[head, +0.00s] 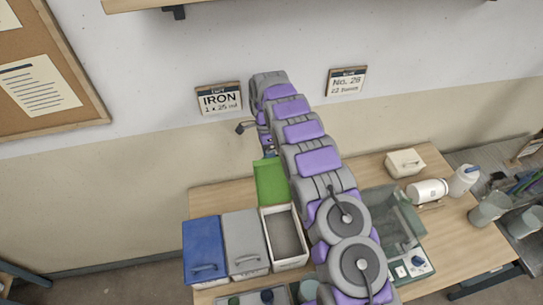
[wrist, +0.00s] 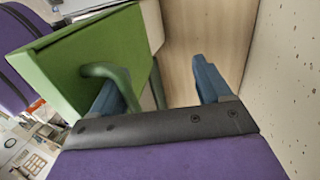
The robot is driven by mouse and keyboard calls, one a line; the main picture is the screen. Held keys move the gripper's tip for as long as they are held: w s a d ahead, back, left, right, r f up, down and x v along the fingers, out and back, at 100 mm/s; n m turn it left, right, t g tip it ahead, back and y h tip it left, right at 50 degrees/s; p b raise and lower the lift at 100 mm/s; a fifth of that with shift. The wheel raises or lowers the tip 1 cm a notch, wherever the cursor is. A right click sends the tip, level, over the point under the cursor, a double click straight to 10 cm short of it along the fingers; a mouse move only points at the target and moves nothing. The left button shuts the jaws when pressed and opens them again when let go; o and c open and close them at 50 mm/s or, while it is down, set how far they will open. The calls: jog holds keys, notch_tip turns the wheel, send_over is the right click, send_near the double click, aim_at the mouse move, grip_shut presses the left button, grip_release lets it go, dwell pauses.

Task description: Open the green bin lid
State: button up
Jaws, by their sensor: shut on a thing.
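The green bin lid (head: 271,182) stands raised at the back of an open bin (head: 287,234) with a pale rim, and the bin's inside shows. The lid also fills the upper left of the wrist view (wrist: 85,55), with its curved green handle (wrist: 108,72) at the left finger. My gripper (wrist: 154,76) is at the handle and shut on it, though the fingers look well apart and the exact contact is unclear. In the head view my arm reaches over the table, and the fingertips are mostly hidden behind the lid and arm.
A blue-lidded bin (head: 204,248) and a grey-lidded bin (head: 244,242) stand shut to the left. A grey-green open case (head: 393,222), a white box (head: 405,163) and white jars (head: 428,190) are on the right. The wall is close behind the table.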

jog(key=shift+a+r, duration=0.15)
jog(key=shift+r, duration=0.1)
jog(key=shift+c, duration=0.3)
jog(key=shift+s+r, duration=0.2)
jog(key=shift+r, duration=0.3)
jog(key=shift+c, duration=1.2)
jog(key=shift+w, duration=0.15)
jog(key=shift+r, duration=0.2)
jog(key=d+p+v, duration=0.1)
jog(key=p+v, duration=1)
jog(key=p, duration=0.1)
jog(key=shift+a+r, duration=0.3)
jog(key=shift+a, duration=0.1)
